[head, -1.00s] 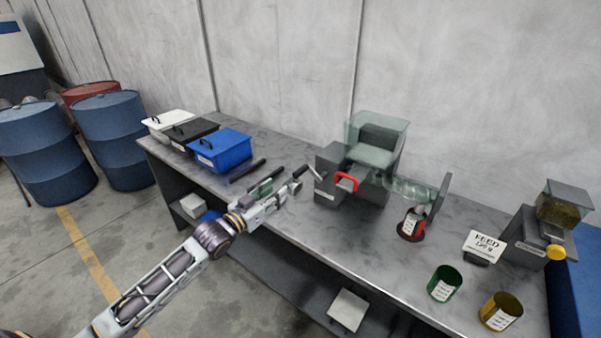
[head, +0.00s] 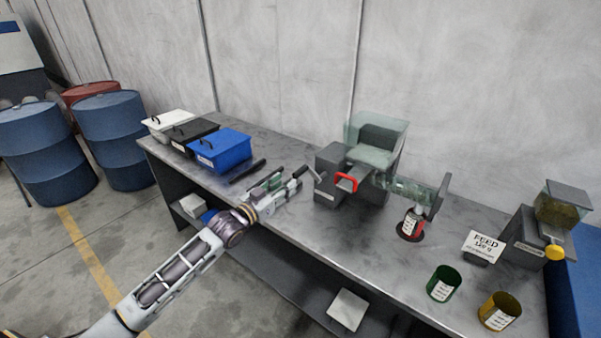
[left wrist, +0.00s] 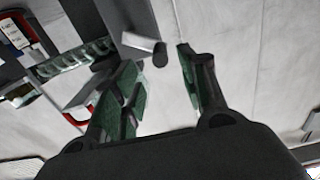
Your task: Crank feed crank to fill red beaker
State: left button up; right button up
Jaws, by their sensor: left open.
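The feeder machine (head: 335,168) stands on the bench with a clear hopper on top and a clear trough (head: 408,191) to its right. Its crank (head: 314,173) sticks out on the left side and ends in a dark grip. The red beaker (head: 409,228), with a white label, stands under the trough's end. It also shows at the upper left in the left wrist view (left wrist: 22,35). My left gripper (head: 283,180) is open and empty just left of the crank. In the wrist view the crank's dark grip (left wrist: 160,54) appears between the green-padded fingers (left wrist: 160,72). My right gripper is not visible.
A red handle (head: 346,182) is on the machine's front. Green (head: 443,284) and yellow (head: 499,311) beakers, a feed sign (head: 483,246) and a smaller dispenser (head: 533,235) stand at right. Lidded bins (head: 222,151) and a dark bar (head: 247,171) lie behind my left gripper.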

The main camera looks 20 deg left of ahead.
aim_at(301, 172)
pick_arm(q)
jog(key=shift+p+x, duration=0.4)
jog(key=shift+x, duration=4.4)
grip_shut()
jog(key=shift+f, duration=0.1)
